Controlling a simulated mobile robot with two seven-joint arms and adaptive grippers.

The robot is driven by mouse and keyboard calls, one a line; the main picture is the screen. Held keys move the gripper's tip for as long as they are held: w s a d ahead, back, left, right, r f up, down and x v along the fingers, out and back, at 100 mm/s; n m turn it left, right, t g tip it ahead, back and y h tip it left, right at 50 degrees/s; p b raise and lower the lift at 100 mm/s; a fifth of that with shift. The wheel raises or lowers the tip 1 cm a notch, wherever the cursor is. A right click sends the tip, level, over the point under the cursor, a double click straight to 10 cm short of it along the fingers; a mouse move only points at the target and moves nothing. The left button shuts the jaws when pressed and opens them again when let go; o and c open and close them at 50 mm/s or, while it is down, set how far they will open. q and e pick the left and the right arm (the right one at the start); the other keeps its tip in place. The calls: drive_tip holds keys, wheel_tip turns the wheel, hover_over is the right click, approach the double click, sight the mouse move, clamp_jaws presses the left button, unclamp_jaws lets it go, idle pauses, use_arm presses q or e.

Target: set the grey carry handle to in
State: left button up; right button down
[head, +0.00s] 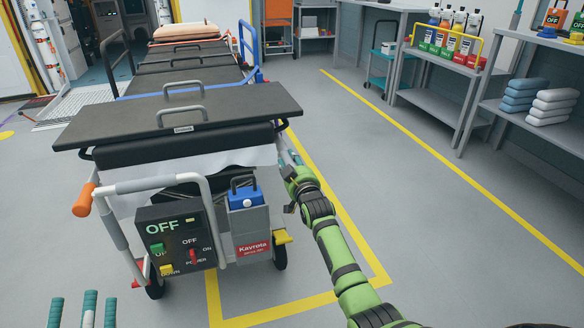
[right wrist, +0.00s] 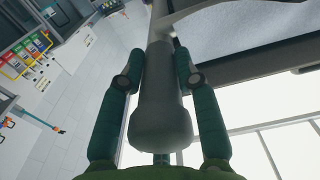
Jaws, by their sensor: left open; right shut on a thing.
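The grey carry handle (right wrist: 160,112) fills the middle of the right wrist view, a thick tapered grip on a light metal bar. My right gripper (right wrist: 158,68) has its green fingers on both sides of the handle and is shut on it. In the head view my right gripper (head: 291,172) is at the right side of the stretcher (head: 110,120), near its front corner, and largely hides the handle there. My left gripper (head: 84,306) shows only its teal fingers at the bottom left edge, apart and empty, on the floor side of the stretcher's front.
A control box (head: 172,238) reading OFF and a grey box (head: 248,228) with a blue top hang on the stretcher's front. An orange-tipped bar (head: 84,200) sticks out left. Shelves (head: 440,95) stand at right; the floor (head: 430,225) between is clear.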

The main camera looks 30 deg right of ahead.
drive_tip(key=shift+r, duration=0.1)
drive_tip(key=c, duration=1.3)
unclamp_jaws()
drive_tip(key=o, duration=0.4)
drive_tip(key=shift+w, duration=0.2)
drive_tip(key=shift+w+f, duration=0.1)
drive_tip(key=shift+f, duration=0.15)
drive_tip(key=shift+r, duration=0.1)
drive_tip(key=shift+s+a, duration=0.15)
drive_tip(key=shift+s, duration=0.5)
drive_tip(key=v, duration=1.1)
